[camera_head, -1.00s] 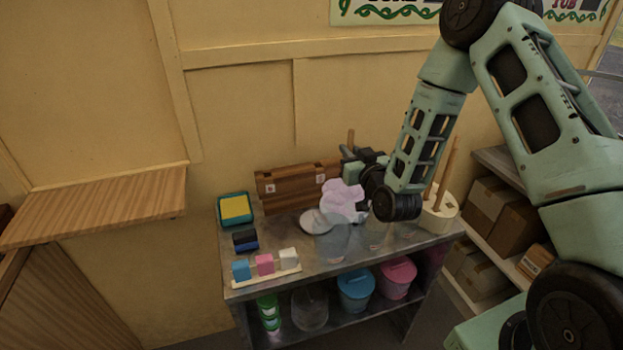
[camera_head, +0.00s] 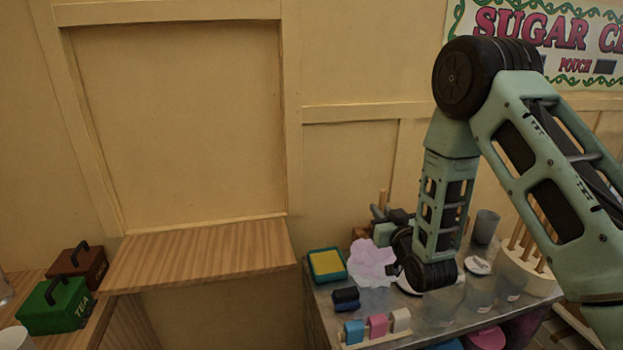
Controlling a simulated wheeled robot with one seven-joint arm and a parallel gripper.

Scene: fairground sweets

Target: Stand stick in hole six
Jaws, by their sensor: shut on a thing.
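My gripper (camera_head: 384,217) is shut on a thin wooden stick (camera_head: 383,198), whose bare end points up above the fingers. A pink-lilac puff of candy floss (camera_head: 372,264) shows just below the gripper and seems to be on this stick; the join is hidden. A brown wooden block (camera_head: 361,232) is mostly hidden behind the gripper and floss. No number six and no hole can be made out. A pale round holder (camera_head: 530,279) with several upright sticks stands at the right, partly behind my arm.
A metal table carries a yellow-topped green tray (camera_head: 327,265), dark blocks (camera_head: 346,299), coloured blocks on a strip (camera_head: 378,326) and clear cups. A wooden ledge (camera_head: 200,255) juts from the wall, bare.

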